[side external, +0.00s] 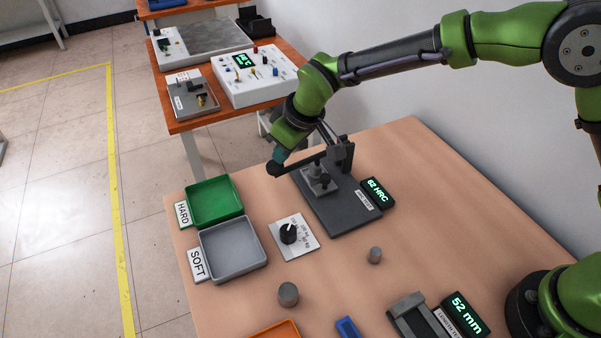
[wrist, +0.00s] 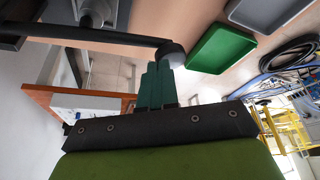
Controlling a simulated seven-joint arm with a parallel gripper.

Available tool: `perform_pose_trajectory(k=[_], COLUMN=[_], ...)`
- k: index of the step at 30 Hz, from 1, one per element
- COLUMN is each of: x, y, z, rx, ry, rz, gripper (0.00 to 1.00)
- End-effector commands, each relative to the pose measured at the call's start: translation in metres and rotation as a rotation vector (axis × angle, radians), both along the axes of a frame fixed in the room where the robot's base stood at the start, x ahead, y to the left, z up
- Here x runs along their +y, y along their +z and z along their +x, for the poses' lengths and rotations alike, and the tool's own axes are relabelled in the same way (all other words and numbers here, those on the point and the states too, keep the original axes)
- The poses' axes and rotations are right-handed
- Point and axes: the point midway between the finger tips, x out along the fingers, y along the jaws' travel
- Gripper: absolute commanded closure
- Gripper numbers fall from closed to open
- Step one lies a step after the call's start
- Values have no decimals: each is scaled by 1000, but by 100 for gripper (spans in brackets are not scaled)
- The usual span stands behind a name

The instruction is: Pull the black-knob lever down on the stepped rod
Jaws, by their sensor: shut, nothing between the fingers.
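The black lever (side external: 300,162) reaches left from an upright post on the dark grey tester base (side external: 338,207). Its round black knob (side external: 275,169) is at the free end; in the wrist view the knob (wrist: 172,54) lies just beyond my fingertips. My gripper (side external: 279,155) is shut and empty, its teal fingers right at the knob from above; I cannot tell whether they touch. In the wrist view the closed fingers (wrist: 160,68) point at the knob. A grey stepped piece (side external: 318,181) sits under the lever on the base, partly hidden by dark parts.
A "62 HRC" display (side external: 377,192) adjoins the base. The green HARD tray (side external: 214,202) and grey SOFT tray (side external: 233,250) lie left, with a dial plate (side external: 293,237) in front.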

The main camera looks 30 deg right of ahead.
Motion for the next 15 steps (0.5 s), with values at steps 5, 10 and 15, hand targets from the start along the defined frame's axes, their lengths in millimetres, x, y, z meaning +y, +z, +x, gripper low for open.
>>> perform_pose_trajectory(k=[5,10,15], x=[0,0,0], y=[1,18,35], z=[0,1,0], rx=[2,-1,-1], ry=[0,-1,0], rz=[-1,1,0], gripper=[100,100,100])
